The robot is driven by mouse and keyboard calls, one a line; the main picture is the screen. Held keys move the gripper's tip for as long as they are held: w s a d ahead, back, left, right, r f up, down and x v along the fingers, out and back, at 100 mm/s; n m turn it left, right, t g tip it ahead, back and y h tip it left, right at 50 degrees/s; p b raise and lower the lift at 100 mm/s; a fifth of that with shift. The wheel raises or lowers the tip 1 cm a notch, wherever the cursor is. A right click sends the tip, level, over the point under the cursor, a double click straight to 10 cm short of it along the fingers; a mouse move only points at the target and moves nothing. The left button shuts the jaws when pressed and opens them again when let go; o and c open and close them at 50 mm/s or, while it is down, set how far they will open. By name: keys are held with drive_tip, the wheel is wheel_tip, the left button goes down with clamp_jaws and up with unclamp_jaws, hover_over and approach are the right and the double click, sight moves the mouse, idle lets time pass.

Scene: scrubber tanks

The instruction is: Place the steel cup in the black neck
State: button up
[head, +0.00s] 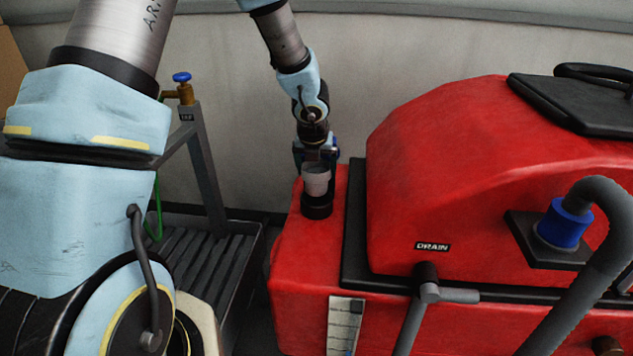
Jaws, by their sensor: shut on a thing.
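The steel cup (316,180) is a small pale grey cup. It is upright at the black neck (317,207), a short dark ring on the red tank's top left corner. The cup's lower end meets the neck's top in this view; I cannot tell how deep it sits. My gripper (315,160) comes down from above and behind and is shut on the cup near its rim. The fingertips are small and partly hidden by the cup.
The red scrubber (440,190) with a black lid (580,100) rises right of the neck. A blue-collared grey hose (600,200) stands further right. A dark slatted rack (210,260) with a blue-handled valve (182,80) is at left. A pale wall is behind.

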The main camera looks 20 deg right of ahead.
sight(317, 186)
wheel_tip(317, 186, down, 6)
drive_tip(key=b, duration=0.3)
drive_tip(key=shift+r, duration=0.1)
